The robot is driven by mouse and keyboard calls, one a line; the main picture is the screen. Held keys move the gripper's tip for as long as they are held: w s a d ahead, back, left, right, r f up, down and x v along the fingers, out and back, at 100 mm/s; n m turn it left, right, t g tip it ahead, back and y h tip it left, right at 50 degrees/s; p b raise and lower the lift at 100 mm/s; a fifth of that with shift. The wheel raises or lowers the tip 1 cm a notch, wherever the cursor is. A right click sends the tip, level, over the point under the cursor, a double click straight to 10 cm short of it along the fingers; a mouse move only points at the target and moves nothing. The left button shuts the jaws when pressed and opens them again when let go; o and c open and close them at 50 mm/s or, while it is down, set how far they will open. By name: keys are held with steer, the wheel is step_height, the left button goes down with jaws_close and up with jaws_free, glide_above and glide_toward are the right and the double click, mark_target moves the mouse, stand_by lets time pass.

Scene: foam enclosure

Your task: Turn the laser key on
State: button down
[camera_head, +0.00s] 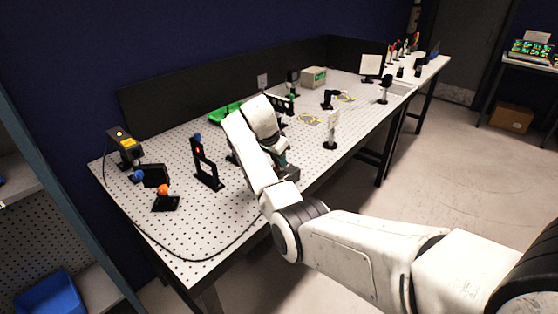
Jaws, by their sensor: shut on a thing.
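My gripper (284,168) is at the near side of the perforated white table, at the end of my bent white arm. It is mostly hidden behind the arm and small in the picture. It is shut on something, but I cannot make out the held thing. A dark blocky shape lies right at the gripper, partly covered by my arm. I cannot pick out the laser key. A black box with a yellow top (124,142) stands at the table's far left end, well apart from my gripper.
The perforated table (210,238) carries a black post mount with a red light (203,165), an orange-knobbed mount (164,196), a green tray (220,113), a white card on a stand (332,130) and a grey-green box (313,77). A black cable runs along the front left edge.

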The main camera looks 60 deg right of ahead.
steer(key=c, duration=1.2)
jaws_free()
steer(key=shift+r, duration=0.1)
steer(key=b+v, duration=0.1)
steer(key=v, duration=0.9)
steer(key=shift+a+r+b, duration=0.2)
steer(key=shift+r+b, duration=0.1)
steer(key=shift+b, duration=0.05)
